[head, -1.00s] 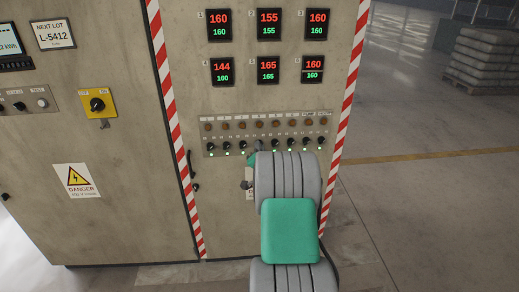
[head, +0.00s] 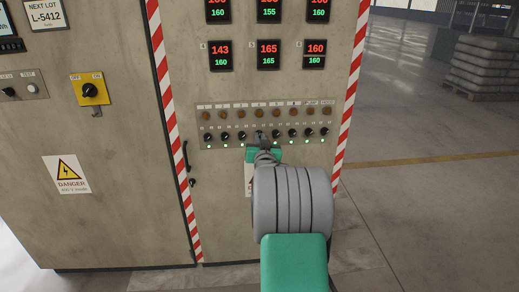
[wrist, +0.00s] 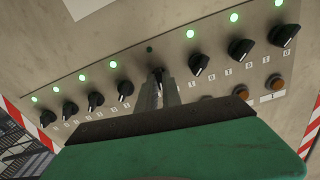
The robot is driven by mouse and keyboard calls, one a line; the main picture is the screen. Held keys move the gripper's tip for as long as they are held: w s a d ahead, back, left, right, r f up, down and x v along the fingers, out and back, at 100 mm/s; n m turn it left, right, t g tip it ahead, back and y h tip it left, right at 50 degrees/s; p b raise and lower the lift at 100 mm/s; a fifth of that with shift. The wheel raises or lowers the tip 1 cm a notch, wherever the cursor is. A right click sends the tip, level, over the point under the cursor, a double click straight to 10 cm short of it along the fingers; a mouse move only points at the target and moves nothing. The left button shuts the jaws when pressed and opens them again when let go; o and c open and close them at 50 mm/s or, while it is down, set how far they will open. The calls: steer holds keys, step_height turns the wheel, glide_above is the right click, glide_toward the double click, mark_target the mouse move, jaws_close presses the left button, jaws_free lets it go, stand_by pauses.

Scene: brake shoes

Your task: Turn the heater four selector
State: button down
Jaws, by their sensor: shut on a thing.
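The heater four selector is a black rotary knob, fourth from the left in the row in the head view (head: 260,134). The wrist view (wrist: 157,74) shows the row inverted, with this knob fifth from the left. My gripper (wrist: 159,88) is shut on this knob, a grey finger on either side of it. The small lamp (wrist: 149,50) beside this knob is dark, while the lamps of the other knobs glow green. Display 4 (head: 220,56) reads 143 in red above 160 in green. My fingers partly cover the knob, so its exact angle is hard to read.
Other black selectors stand close on both sides, such as the knobs to the left (head: 241,137) and right (head: 277,134). Orange-brown buttons (head: 258,113) line the panel above them in the head view. A yellow-plated switch (head: 89,90) is far left. Open floor lies right of the cabinet.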

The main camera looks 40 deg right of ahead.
steer(key=shift+n+b, duration=5.15)
steer(key=shift+n, duration=0.05)
steer(key=shift+r, duration=0.1)
steer(key=c, duration=1.5)
jaws_free()
steer(key=shift+w, duration=0.1)
steer(key=p+v, duration=0.1)
steer(key=v, duration=0.7)
steer(key=shift+w, duration=0.1)
